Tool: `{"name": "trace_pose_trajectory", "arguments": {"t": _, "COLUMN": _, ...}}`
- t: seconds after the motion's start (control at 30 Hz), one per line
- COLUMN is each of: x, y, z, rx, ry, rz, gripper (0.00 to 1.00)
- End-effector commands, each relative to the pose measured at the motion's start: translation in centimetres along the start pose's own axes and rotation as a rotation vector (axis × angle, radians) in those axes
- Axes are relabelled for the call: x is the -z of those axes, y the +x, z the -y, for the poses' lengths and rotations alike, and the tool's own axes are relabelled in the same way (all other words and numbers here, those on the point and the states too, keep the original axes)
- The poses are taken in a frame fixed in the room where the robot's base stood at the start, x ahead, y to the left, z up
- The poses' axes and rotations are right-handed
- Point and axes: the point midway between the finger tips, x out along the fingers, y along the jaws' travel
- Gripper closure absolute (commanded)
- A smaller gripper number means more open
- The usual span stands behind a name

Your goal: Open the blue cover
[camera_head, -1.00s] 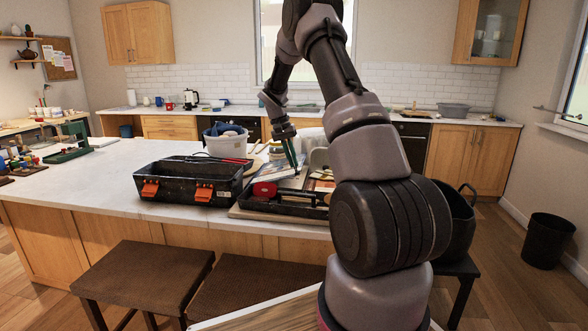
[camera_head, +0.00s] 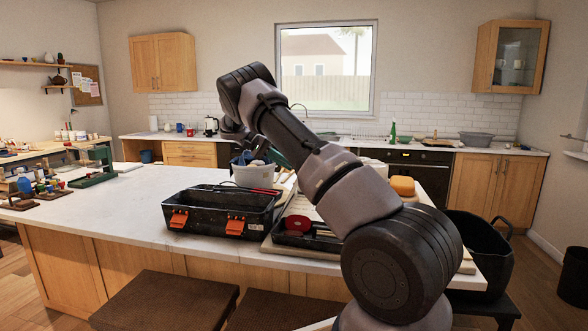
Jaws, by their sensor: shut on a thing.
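My gripper (camera_head: 268,149) is largely hidden behind my own forearm, over the middle of the counter just right of the white bucket. It is shut on a thin blue-teal piece (camera_head: 280,157), which seems to be the blue cover; only a small part shows, so its angle is unclear. The rest of what it belongs to is hidden behind my arm and the toolbox.
A black toolbox with orange latches (camera_head: 222,211) stands open in front of my gripper. A white bucket (camera_head: 250,176) is close on its left. A black tray (camera_head: 293,239) with a red-ended tool lies right of the toolbox. The left counter (camera_head: 130,208) is mostly clear.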

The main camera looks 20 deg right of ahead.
Motion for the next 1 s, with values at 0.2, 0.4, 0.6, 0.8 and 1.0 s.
{"name": "trace_pose_trajectory", "arguments": {"t": 0.2, "x": -0.2, "y": -1.4, "z": 1.4, "rx": 0.002, "ry": -0.01, "rz": 0.001, "gripper": 1.0}}
{"name": "trace_pose_trajectory", "arguments": {"t": 0.4, "x": -0.3, "y": -1.8, "z": 1.8, "rx": 0.004, "ry": -0.013, "rz": 0.005, "gripper": 1.0}}
{"name": "trace_pose_trajectory", "arguments": {"t": 0.6, "x": -0.3, "y": -1.8, "z": 1.9, "rx": 0.005, "ry": -0.015, "rz": 0.007, "gripper": 1.0}}
{"name": "trace_pose_trajectory", "arguments": {"t": 0.8, "x": -0.4, "y": -1.8, "z": 2.0, "rx": 0.004, "ry": -0.016, "rz": 0.008, "gripper": 1.0}}
{"name": "trace_pose_trajectory", "arguments": {"t": 1.0, "x": -0.3, "y": -1.9, "z": 1.8, "rx": 0.004, "ry": -0.012, "rz": 0.006, "gripper": 0.63}}
